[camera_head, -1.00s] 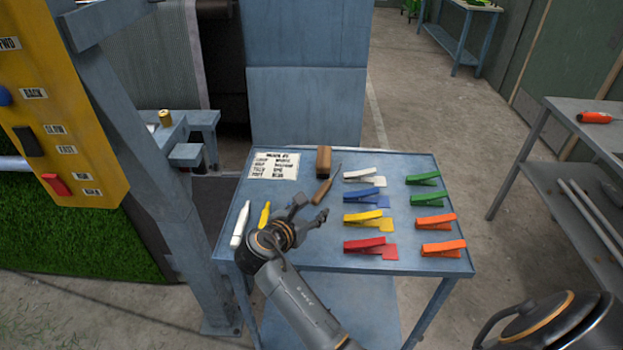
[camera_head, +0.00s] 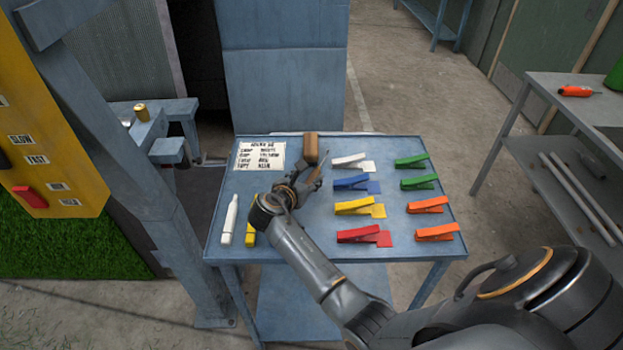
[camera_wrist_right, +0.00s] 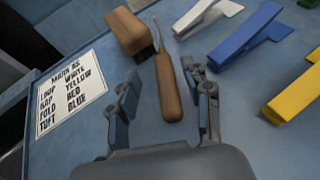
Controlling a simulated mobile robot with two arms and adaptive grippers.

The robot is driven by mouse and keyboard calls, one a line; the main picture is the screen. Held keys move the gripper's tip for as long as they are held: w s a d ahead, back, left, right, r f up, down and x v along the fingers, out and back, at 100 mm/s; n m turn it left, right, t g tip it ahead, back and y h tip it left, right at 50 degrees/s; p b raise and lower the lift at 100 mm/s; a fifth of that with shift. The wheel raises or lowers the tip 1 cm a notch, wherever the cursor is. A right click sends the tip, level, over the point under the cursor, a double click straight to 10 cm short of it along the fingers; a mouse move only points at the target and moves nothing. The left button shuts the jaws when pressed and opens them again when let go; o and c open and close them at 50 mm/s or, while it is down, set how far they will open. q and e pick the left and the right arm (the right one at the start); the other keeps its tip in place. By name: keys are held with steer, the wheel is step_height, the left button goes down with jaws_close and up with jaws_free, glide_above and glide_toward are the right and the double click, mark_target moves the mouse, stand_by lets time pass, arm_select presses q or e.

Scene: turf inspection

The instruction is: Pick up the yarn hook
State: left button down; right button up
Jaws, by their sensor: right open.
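The yarn hook (camera_wrist_right: 168,85) has a wooden handle and a thin metal shaft. In the right wrist view it lies on the blue table, its handle end between the two open fingers of my right gripper (camera_wrist_right: 162,95). In the head view my right gripper (camera_head: 301,180) is over the table and hides most of the hook; part of the thin shaft (camera_head: 321,163) shows beside it. I cannot tell how high the fingers are above the tabletop. My left gripper is not in view.
On the blue table (camera_head: 300,238), a wooden-handled block (camera_head: 310,148) lies just beyond the hook. A label card (camera_head: 260,156) is at the left. Clips in several colours fill the right side, including a blue clip (camera_head: 352,182). White (camera_head: 229,220) and yellow (camera_head: 250,235) markers lie front left.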

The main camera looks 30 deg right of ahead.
mark_target(314, 174)
steer(key=x, duration=0.4)
steer(key=shift+s, duration=0.2)
steer(key=shift+w+d+f, duration=0.1)
steer(key=shift+d, duration=0.1)
steer(key=shift+c, duration=0.9)
jaws_close()
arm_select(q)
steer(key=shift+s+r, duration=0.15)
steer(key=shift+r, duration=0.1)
